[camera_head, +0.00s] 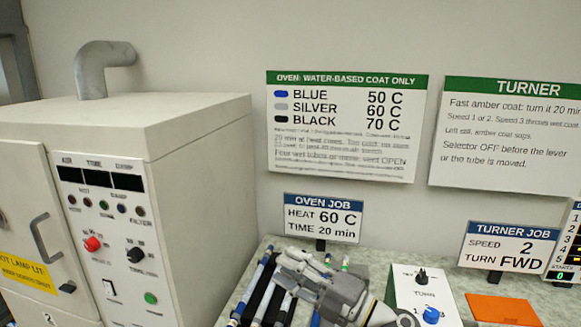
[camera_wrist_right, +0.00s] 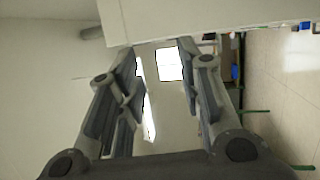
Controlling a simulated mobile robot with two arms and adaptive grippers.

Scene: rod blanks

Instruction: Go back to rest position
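My right gripper (camera_head: 290,268) is over the counter at the bottom middle of the head view, in front of the oven job card. In the right wrist view its two fingers (camera_wrist_right: 168,65) stand apart with nothing between them. Rod blanks with blue and dark parts (camera_head: 248,292) lie on the counter beside and partly behind the gripper, and a green-ended one (camera_head: 345,262) shows just past it. The gripper hides part of the rods. My left gripper is not in view.
A large white oven (camera_head: 200,180) with a control panel stands at left. The oven job card (camera_head: 322,218) and turner job card (camera_head: 507,247) stand at the back. A white turner control box (camera_head: 405,285) and an orange pad (camera_head: 502,310) are right of the gripper.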

